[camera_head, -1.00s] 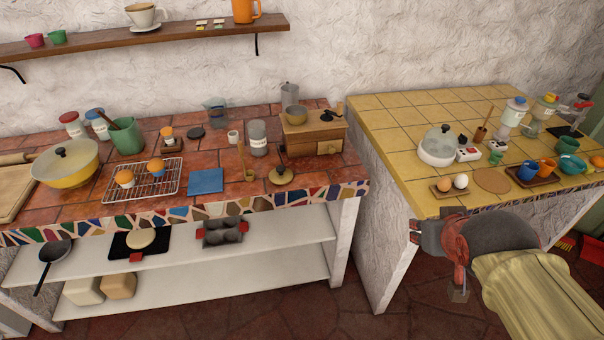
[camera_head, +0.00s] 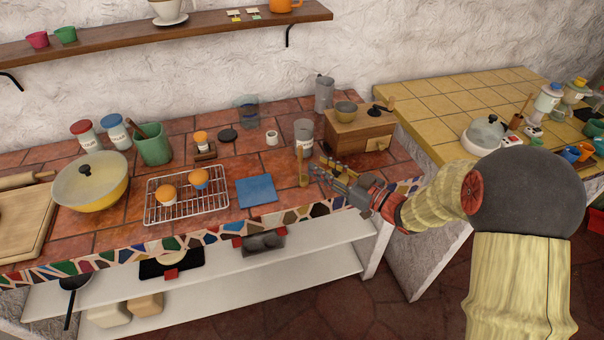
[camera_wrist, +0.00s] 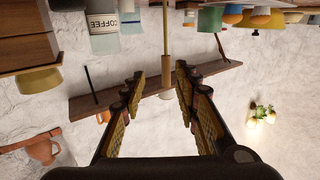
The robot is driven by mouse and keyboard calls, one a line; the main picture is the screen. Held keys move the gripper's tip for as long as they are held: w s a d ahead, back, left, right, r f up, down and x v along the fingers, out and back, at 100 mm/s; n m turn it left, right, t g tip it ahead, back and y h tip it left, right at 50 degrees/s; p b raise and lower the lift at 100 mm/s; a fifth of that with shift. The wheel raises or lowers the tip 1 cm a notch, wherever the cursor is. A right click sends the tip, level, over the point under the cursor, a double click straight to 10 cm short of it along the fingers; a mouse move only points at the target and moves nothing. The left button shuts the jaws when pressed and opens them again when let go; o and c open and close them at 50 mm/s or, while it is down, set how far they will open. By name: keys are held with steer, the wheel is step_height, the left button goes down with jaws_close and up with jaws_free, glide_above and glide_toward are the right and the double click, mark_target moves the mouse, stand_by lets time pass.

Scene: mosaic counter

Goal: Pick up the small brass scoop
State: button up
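The small brass scoop (camera_head: 302,168) appears to stand upright on the red-tiled counter, in front of the coffee jar (camera_head: 304,132). Its thin brass handle (camera_wrist: 166,30) comes down from the top edge of the upside-down wrist view, in line with the gap between the fingers. My gripper (camera_head: 322,170) is low over the counter, just right of the scoop in the head view. In the wrist view its two padded fingers (camera_wrist: 160,92) are spread apart, with nothing clasped. The scoop's bowl is too small to make out in the head view.
A wooden grinder (camera_head: 358,135) stands behind my gripper. The mosaic edge (camera_head: 210,237) runs along the front. A wall shelf (camera_head: 200,29) is above.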

mark_target(302, 156)
steer(key=b+x, duration=0.1)
steer(key=x, duration=0.3)
steer(key=b+x, duration=0.1)
steer(key=x, duration=0.2)
steer(key=shift+s+a+r+b, duration=0.3)
steer(key=shift+s+a+r, duration=0.05)
steer(key=shift+a, duration=0.1)
steer(key=shift+w+a, duration=0.15)
steer(key=shift+w, duration=0.05)
steer(key=shift+r, duration=0.1)
steer(key=shift+c, duration=1.3)
jaws_close()
